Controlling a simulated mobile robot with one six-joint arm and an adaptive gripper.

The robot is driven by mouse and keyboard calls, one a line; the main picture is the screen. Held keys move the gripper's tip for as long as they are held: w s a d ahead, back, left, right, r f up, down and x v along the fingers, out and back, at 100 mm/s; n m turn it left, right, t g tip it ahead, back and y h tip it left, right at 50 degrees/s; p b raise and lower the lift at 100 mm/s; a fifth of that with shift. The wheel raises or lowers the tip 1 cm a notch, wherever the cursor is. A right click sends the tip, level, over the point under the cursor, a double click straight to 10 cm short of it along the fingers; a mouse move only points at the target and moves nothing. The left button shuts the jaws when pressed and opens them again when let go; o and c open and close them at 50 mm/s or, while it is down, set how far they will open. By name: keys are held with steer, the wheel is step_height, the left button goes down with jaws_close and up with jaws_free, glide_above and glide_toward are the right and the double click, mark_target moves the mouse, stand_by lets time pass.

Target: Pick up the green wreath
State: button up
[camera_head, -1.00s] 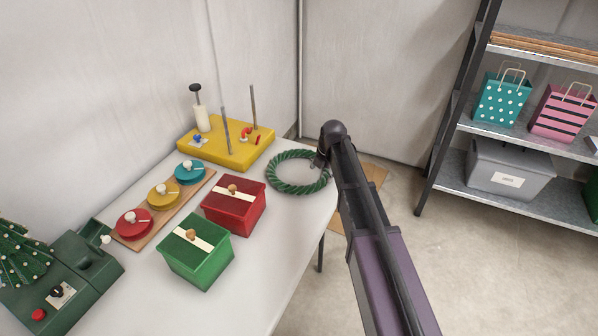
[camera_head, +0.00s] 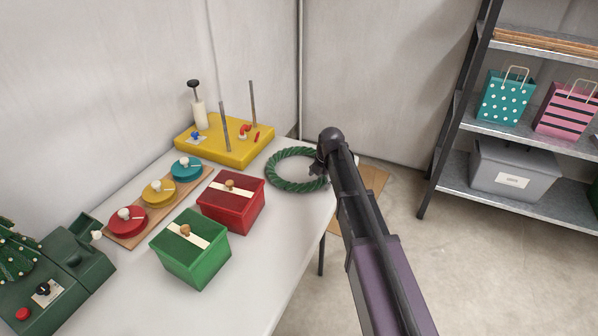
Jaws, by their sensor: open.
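The green wreath (camera_head: 283,184) is a twisted dark green ring lying flat at the far right end of the white table. My gripper (camera_head: 316,170) is at the ring's right side, and my arm comes in from the lower right. The dark fingers are small and partly hidden by the arm's end. They overlap the wreath's right edge in the picture, and I cannot tell whether they touch it. The gripper is open, and the wreath rests on the table.
On the white table (camera_head: 262,270) stand a red box (camera_head: 231,208), a green box (camera_head: 192,258), a yellow base with upright rods (camera_head: 225,150) and a board with coloured discs (camera_head: 158,195). A metal shelf (camera_head: 520,133) stands at right. Bare table lies in front of the wreath.

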steer(key=shift+c, duration=0.2)
stand_by(0.4)
jaws_close()
